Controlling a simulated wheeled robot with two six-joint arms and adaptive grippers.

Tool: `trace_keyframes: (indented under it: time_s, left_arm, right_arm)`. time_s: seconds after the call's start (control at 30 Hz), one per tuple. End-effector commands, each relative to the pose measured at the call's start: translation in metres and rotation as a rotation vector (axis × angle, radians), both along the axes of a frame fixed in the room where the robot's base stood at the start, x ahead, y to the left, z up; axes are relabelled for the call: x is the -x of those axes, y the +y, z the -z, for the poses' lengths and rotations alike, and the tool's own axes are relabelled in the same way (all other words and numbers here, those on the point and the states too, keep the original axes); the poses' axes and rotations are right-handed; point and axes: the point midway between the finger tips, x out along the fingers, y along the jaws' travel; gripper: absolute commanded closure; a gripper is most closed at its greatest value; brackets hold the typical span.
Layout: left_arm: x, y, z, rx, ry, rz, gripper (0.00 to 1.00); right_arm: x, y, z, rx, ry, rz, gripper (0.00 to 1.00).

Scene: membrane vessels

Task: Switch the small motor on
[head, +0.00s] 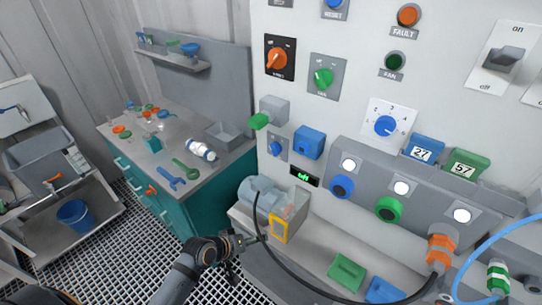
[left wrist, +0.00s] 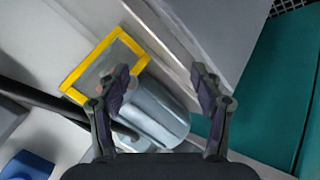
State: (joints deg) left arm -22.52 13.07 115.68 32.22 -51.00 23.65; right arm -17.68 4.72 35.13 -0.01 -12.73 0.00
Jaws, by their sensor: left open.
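The small grey-blue motor (head: 258,191) lies on a ledge at the foot of the panel; its rounded body also shows in the left wrist view (left wrist: 160,112). Beside it is a yellow frame (head: 279,229), also seen in the left wrist view (left wrist: 140,64). A small display (head: 305,179) above the motor shows green letters that seem to read "off". My left gripper (head: 260,239) is in front of the ledge, near the frame. In the left wrist view its fingers (left wrist: 162,82) are open and empty, with the motor behind them. My right gripper is not in view.
The panel carries an orange rotary switch (head: 277,58), a green one (head: 323,78), a blue dial (head: 385,125) and a large lever switch (head: 503,60) marked on and off. A black cable loops past the motor to an orange connector (head: 440,249). A teal bench (head: 205,200) stands left.

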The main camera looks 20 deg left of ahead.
Motion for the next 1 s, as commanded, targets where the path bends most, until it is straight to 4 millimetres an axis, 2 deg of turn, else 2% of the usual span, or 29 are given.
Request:
trace_keyframes:
  time_s: [0.03,0.1,0.2,0.37,0.5,0.6,0.7,0.87,1.0]
  left_arm:
    - [-0.004,-0.011,-0.026,0.045,-0.031,0.009,0.34]
    - [-0.014,-0.026,-0.065,0.177,-0.078,-0.011,0.34]
    - [-0.039,-0.032,-0.098,0.419,-0.119,-0.107,0.34]
    - [-0.081,-0.015,-0.139,0.797,-0.158,-0.296,0.34]
    - [-0.111,0.017,-0.168,1.103,-0.171,-0.462,0.34]
    - [-0.124,0.036,-0.179,1.250,-0.175,-0.546,0.34]
    - [-0.129,0.044,-0.183,1.305,-0.176,-0.576,0.34]
    - [-0.136,0.042,-0.184,1.310,-0.177,-0.579,0.34]
    - [-0.159,0.033,-0.187,1.313,-0.178,-0.578,0.34]
  right_arm:
    - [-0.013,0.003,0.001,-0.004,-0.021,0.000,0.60]
    - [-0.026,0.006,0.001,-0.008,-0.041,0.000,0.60]
    - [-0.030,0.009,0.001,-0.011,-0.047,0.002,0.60]
    - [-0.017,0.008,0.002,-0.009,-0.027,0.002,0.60]
    - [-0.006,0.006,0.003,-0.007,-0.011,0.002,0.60]
    - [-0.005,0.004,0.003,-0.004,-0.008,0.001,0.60]
    - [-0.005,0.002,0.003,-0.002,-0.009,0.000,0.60]
    - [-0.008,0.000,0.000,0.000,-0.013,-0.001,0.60]
    - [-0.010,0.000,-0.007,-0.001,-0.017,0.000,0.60]
